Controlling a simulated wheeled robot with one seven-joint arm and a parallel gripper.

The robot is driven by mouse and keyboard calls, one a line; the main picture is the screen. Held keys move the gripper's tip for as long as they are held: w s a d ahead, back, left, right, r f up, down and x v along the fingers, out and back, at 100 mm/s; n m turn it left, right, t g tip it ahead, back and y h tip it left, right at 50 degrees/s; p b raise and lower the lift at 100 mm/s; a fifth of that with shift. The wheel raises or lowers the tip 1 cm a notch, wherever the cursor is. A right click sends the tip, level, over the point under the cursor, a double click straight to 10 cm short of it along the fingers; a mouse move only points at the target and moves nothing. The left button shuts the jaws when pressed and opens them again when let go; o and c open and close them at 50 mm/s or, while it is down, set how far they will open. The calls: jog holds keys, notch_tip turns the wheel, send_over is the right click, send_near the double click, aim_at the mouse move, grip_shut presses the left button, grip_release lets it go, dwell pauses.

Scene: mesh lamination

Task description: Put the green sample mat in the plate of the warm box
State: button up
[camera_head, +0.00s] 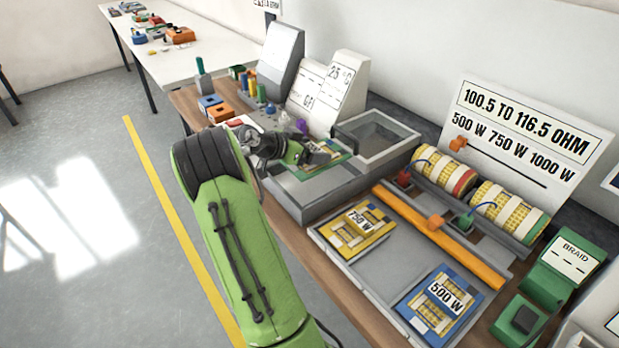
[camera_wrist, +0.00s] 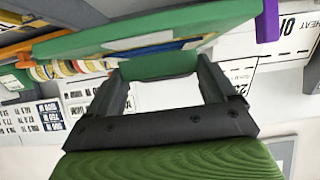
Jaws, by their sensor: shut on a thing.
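The green sample mat (camera_head: 336,160) is partly hidden by my gripper (camera_head: 318,155) in the head view. My gripper is shut on the mat's green tab; in the wrist view the mat (camera_wrist: 150,32) extends beyond the fingers (camera_wrist: 160,78), seen nearly edge-on. The grey box with a windowed panel (camera_head: 375,133), in front of a "25 °C" sign, looks like the warm box. The mat is over the left part of this box. I cannot tell whether it touches the plate, which is mostly hidden beneath it.
A grey tray (camera_head: 385,272) to the right holds a yellow 750 W mat (camera_head: 357,231) and a blue 500 W mat (camera_head: 440,303). An orange bar (camera_head: 440,235) and two banded cylinders (camera_head: 505,212) lie behind. Small coloured blocks (camera_head: 215,107) stand left of the box.

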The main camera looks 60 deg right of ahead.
notch_tip(320, 180, down, 8)
jog(key=shift+b, duration=0.8)
jog(key=o, duration=1)
jog(key=shift+c, duration=0.2)
jog(key=shift+r, duration=0.1)
jog(key=p+v, duration=0.2)
jog(key=v, duration=1)
jog(key=shift+a+r, duration=0.1)
jog(key=shift+a, duration=0.05)
